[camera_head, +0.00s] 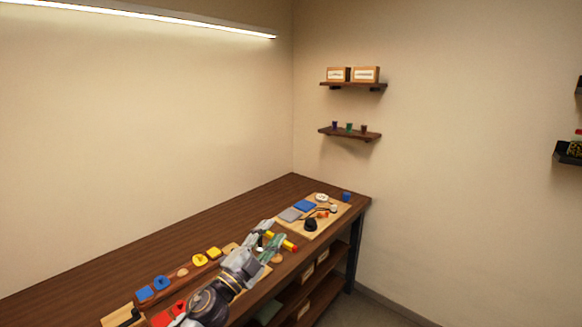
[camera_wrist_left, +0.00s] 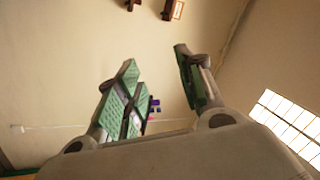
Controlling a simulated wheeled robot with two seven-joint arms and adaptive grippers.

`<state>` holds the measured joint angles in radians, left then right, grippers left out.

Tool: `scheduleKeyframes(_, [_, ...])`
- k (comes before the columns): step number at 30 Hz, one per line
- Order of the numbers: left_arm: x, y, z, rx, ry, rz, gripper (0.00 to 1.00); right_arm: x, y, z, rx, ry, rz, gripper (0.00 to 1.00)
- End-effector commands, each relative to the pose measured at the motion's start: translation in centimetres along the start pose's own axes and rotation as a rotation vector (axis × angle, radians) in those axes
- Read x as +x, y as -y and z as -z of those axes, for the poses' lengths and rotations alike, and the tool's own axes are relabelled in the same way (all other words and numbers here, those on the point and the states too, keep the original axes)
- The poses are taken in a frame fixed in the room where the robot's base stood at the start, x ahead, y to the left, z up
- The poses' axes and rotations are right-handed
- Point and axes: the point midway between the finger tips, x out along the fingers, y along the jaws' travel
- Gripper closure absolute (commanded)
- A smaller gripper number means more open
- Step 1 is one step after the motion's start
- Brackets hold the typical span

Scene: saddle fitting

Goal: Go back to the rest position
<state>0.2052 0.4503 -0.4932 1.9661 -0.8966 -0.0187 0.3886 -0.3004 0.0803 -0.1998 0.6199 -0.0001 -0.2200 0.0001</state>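My left gripper (camera_head: 268,236) is over the front part of the dark wooden workbench (camera_head: 120,249), its arm coming in from the bottom. In the left wrist view its two green-padded fingers (camera_wrist_left: 156,72) stand apart with nothing between them. Beyond them that view shows mostly bare wall and ceiling. The arm hides part of the bench top. My right gripper is in neither view.
A light board (camera_head: 323,226) with blue and grey pads and a black round item lies at the bench's far end, a blue cup (camera_head: 346,196) beside it. A rack with blue and yellow pieces (camera_head: 200,260) lies left of my arm. Wall shelves (camera_head: 350,133) hang beyond. The bench's back-left is clear.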

Motion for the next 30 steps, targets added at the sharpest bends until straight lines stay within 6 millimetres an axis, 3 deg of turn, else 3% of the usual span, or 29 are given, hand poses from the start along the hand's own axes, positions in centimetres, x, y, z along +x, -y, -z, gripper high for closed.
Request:
scheduleKeyframes(7, [-3.2,0.7,-3.7,-0.16,0.241,0.095,0.62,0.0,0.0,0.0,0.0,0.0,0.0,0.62])
scheduleKeyframes(14, [-7.5,-0.2,-7.4,-0.303,0.483,0.135,0.62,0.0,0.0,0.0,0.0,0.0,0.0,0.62])
scheduleKeyframes(21, [-13.2,-2.5,-10.6,-0.447,0.743,0.129,0.62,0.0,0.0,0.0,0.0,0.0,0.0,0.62])
scheduleKeyframes(30, [-21.7,-6.9,-12.4,-0.62,1.065,0.05,0.62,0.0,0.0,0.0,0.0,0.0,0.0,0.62])
